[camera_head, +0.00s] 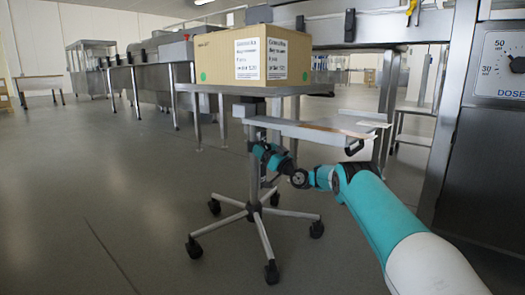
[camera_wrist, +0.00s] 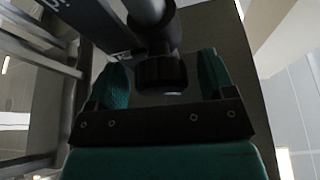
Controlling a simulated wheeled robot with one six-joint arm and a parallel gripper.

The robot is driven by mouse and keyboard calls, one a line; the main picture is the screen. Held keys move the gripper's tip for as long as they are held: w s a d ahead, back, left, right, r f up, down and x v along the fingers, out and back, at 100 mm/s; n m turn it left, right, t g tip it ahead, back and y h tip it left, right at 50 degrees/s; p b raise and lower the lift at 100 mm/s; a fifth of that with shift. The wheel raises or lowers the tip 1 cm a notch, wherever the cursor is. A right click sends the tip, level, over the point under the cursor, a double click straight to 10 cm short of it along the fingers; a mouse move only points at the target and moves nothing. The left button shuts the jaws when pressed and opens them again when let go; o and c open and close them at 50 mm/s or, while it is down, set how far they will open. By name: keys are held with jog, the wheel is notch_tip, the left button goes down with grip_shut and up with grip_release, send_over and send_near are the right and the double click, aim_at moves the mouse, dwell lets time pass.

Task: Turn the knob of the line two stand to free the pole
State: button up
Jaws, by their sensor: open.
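The wheeled stand (camera_head: 256,208) has a five-legged caster base and an upright grey pole (camera_head: 253,178). My gripper (camera_head: 262,151) is close beside the pole, under the stand's top, and hides the knob in the head view. In the wrist view, the black ribbed knob (camera_wrist: 162,74) sits between the two teal fingers of my gripper (camera_wrist: 163,66). The fingers are open, one on each side of the knob, with a visible gap on both sides. A round shaft or pole part (camera_wrist: 148,12) shows just beyond the knob.
A flat tray-like shelf (camera_head: 310,133) juts right, above my arm. A steel machine with a dose dial (camera_head: 500,65) stands at right. Steel equipment (camera_head: 150,78) lines the back. The floor at left is clear.

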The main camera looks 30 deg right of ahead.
jog(key=c, duration=0.9)
jog(key=shift+d+n+g+y, duration=0.1)
jog(key=shift+n+g+y, duration=0.2)
jog(key=shift+n+y, duration=0.9)
jog(key=shift+n+g+y, duration=0.3)
jog(key=shift+n+y, duration=0.1)
jog(key=shift+n, duration=1.6)
jog(key=o, duration=0.9)
